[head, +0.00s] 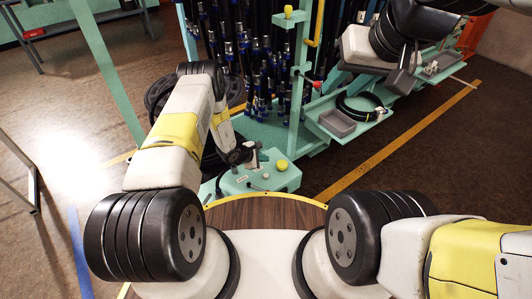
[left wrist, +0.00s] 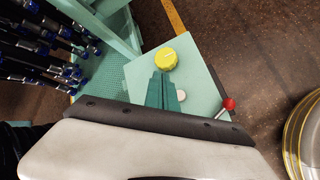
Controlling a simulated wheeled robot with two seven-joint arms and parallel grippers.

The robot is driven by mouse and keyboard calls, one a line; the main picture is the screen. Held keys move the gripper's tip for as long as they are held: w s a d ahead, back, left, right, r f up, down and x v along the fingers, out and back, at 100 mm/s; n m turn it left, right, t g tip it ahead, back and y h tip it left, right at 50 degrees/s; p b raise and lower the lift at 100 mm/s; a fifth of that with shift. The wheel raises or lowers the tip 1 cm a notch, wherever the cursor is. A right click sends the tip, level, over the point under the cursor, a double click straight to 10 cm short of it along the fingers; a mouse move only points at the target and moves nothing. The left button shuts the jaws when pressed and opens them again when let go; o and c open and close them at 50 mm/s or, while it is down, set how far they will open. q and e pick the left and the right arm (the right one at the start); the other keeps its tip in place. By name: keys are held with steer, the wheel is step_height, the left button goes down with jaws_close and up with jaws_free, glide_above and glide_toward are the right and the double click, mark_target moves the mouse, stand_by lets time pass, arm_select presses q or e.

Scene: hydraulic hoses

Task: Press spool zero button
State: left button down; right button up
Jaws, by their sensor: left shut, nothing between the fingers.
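A teal control box (head: 255,181) stands just past the round wooden top, with a yellow knob (head: 281,165) on it. In the left wrist view the box's top (left wrist: 199,74) carries the yellow knob (left wrist: 167,59), a small pale round button (left wrist: 181,96) and a red-balled lever (left wrist: 229,103). No label is readable. My left gripper (head: 251,157) is over the box. Its shut, empty fingers (left wrist: 162,76) show between the knob and the pale button; contact cannot be told. My right gripper (head: 402,80) hangs at the upper right, far from the box; its finger gap is unclear.
A teal rack with many dark hoses (head: 262,75) stands behind the box. A shelf to its right holds a grey bin (head: 337,122) and a coiled black hose (head: 361,104). A yellow floor line (head: 400,145) crosses open floor at the right.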

mark_target(264, 176)
arm_select(q)
steer(key=shift+f, duration=4.25)
steer(key=shift+f, duration=0.15)
steer(key=shift+f, duration=0.25)
steer(key=shift+f, duration=0.5)
steer(key=shift+r, duration=0.9)
steer(key=shift+r, duration=2.5)
